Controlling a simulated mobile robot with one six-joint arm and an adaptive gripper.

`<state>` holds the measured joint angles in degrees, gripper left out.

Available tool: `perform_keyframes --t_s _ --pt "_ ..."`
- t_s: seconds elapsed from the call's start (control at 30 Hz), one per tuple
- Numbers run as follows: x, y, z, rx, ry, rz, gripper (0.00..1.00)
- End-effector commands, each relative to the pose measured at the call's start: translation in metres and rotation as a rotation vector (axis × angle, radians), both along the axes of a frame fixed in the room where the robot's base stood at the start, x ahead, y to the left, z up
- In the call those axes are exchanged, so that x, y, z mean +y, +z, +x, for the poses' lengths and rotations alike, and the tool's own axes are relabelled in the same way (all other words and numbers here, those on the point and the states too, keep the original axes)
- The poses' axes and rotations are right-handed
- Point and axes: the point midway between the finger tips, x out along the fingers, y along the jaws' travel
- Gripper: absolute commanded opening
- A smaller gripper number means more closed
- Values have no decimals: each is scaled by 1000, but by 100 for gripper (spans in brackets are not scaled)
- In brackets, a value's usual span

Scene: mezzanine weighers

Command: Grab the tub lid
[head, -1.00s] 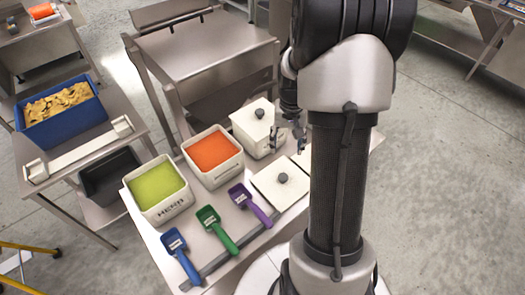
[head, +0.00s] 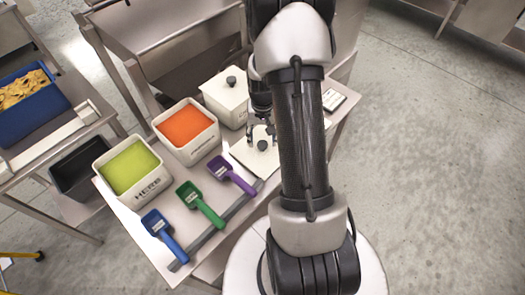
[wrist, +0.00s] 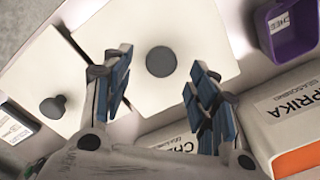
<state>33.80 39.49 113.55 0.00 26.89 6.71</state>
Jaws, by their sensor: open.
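A square white tub lid with a round dark knob (head: 240,153) lies on the steel table, right of the orange-filled tub. In the wrist view this lid (wrist: 190,25) fills the middle, its knob showing just beyond and between my fingertips. My gripper (head: 261,131) is open over the lid with nothing between its fingers; its blue-padded fingers show in the wrist view (wrist: 161,88). A second white lid with a knob (wrist: 35,65) lies to the left in the wrist view; in the head view my arm hides most of that area.
A closed white tub (head: 225,100) stands behind the lid. The paprika tub (head: 187,152) and herb tub (head: 150,202) stand left. Purple (head: 218,166), green (head: 187,195) and blue (head: 157,224) scoops lie in front. A small dark device (head: 333,98) sits right.

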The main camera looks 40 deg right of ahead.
Motion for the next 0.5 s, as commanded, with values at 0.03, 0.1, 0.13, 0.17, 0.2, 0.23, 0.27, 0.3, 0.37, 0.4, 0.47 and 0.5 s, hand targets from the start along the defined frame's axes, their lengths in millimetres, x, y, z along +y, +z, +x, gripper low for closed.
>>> perform_keyframes --t_s 0.03,0.1,0.13,0.17,0.2,0.23,0.27,0.3,0.37,0.4,0.47,0.5 --pt "2 -12 -2 2 0 2 54" --pt "5 -23 -4 4 0 2 54" --pt "4 -28 -4 2 0 2 54" --pt "4 -32 -4 3 0 3 54" --pt "4 -37 -4 3 0 3 54" --pt "4 -39 -4 2 0 2 54" --pt "4 -40 -3 2 0 1 54" --pt "4 -40 -3 1 0 1 54" --pt "3 -40 -3 0 0 0 54" --pt "3 -39 -3 0 0 0 54" --pt "3 -39 -3 0 0 0 54" --pt "3 -39 -3 1 0 1 52"
